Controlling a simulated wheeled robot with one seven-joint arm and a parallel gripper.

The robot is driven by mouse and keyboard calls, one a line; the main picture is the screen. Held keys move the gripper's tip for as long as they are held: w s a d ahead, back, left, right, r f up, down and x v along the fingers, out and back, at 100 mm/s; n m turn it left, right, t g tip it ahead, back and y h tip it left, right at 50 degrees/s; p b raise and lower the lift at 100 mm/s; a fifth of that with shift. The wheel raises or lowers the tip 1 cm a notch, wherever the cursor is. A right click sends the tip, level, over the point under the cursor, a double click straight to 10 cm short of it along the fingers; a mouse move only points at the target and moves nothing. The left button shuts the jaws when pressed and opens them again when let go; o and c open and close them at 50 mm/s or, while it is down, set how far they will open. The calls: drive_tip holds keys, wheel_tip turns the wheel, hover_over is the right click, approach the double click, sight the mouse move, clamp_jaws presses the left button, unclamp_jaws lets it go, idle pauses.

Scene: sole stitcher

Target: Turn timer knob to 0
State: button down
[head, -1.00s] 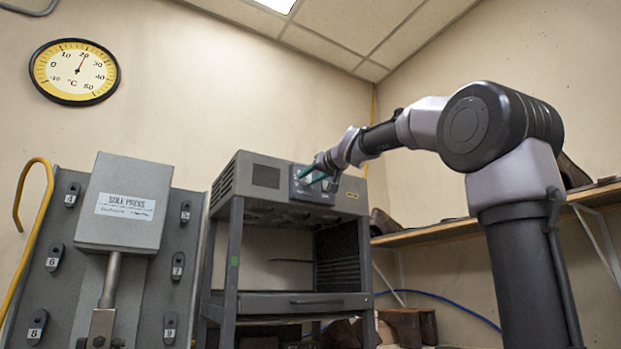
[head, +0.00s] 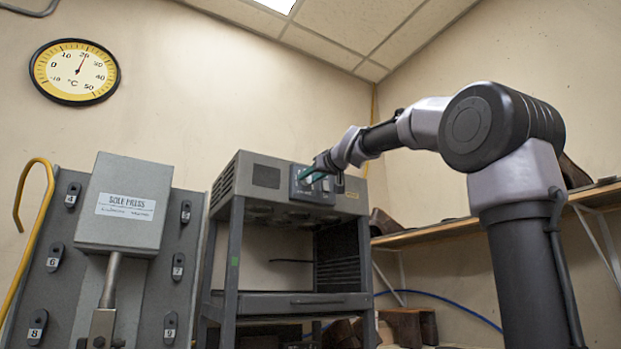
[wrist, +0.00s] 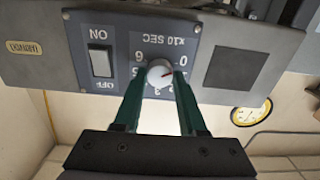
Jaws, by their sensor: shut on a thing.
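The timer knob (wrist: 160,73) is a small round pale knob on the dark control panel, shown upside down in the wrist view. Its pointer mark faces right, close to the 0 side of the dial; the exact reading is hard to tell. My gripper (wrist: 159,82) has its two green fingers on either side of the knob, shut on it. In the head view my gripper (head: 312,174) reaches the panel on the upper front of the grey machine (head: 265,177); the knob is too small and hidden to make out there.
An ON/OFF rocker switch (wrist: 101,63) sits beside the dial. The sole press (head: 125,205) stands left of the machine. A wooden shelf (head: 425,234) runs along the right wall. A wall thermometer (head: 75,72) hangs at upper left.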

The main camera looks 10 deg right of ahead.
drive_tip(key=shift+c, duration=2.4)
unclamp_jaws()
drive_tip(key=shift+f, duration=0.1)
drive_tip(key=v, duration=1)
drive_tip(key=shift+s, duration=0.4)
drive_tip(key=shift+d, duration=0.15)
drive_tip(key=s+f+m+g+h, duration=0.1)
drive_tip(key=s+f, duration=0.5)
drive_tip(key=f, duration=0.9)
drive_tip(key=s+d+f+m+g+h, duration=0.1)
drive_tip(key=s+f+m+g, duration=0.3)
drive_tip(key=f, duration=1.1)
drive_tip(key=s+d+f+m+g+h, duration=0.1)
drive_tip(key=s+f+m+g, duration=0.2)
drive_tip(key=s+f, duration=0.6)
wheel_tip(320, 180, down, 7)
drive_tip(key=shift+s+r+g+h, duration=0.25)
drive_tip(key=shift+s+g+h, duration=0.1)
drive_tip(key=shift+g, duration=0.75)
